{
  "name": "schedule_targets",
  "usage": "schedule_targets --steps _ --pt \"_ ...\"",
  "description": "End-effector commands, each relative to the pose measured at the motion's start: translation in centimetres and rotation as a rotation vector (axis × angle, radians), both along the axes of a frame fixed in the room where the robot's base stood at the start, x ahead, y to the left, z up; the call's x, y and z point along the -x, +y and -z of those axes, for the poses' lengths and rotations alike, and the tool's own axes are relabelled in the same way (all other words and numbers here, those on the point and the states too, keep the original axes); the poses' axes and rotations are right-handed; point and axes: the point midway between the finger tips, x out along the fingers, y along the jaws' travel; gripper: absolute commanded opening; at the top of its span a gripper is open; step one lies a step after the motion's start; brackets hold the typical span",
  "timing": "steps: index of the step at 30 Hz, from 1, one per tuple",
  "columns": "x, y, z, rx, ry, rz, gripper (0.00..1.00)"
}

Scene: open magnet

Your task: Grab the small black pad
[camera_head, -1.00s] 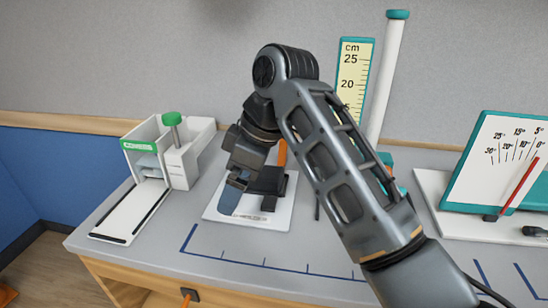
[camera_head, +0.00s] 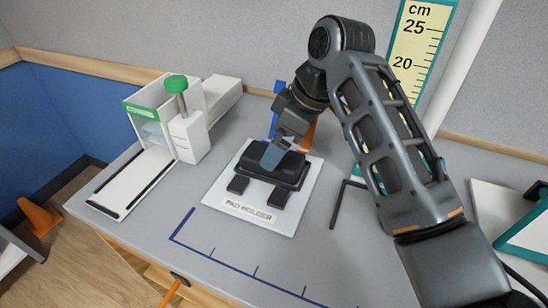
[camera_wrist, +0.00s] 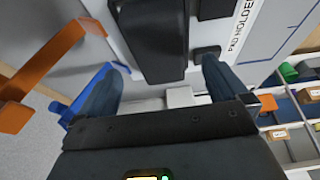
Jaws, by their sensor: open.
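The black pad (camera_head: 285,170) sits on a white plate labelled "PAD HOLDER" (camera_head: 222,205); small black blocks stick out at its front. My gripper (camera_head: 274,153) is at the pad's back edge in the head view and covers part of it. In the wrist view the pad (camera_wrist: 152,40) lies ahead of my open gripper (camera_wrist: 162,85), between the lines of the two blue-grey fingers. I see nothing held. I cannot tell whether a finger touches the pad.
A white device with a green knob (camera_head: 176,84) stands left of the holder. A black hex key (camera_head: 337,205) lies to its right, near my arm. An orange bracket (camera_wrist: 45,70) and a blue part (camera_wrist: 92,88) are close to one finger. The front table is clear.

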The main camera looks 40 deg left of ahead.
Motion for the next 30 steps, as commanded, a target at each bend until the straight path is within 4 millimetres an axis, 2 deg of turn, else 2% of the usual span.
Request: schedule_targets --steps 6,15,30 --pt "0.3 1.1 2.6 0.001 0.002 0.0 1.0" --pt "0.3 1.3 3.1 0.0 0.001 0.0 1.0" --pt "0.3 1.3 3.0 0.0 0.0 0.001 0.53"
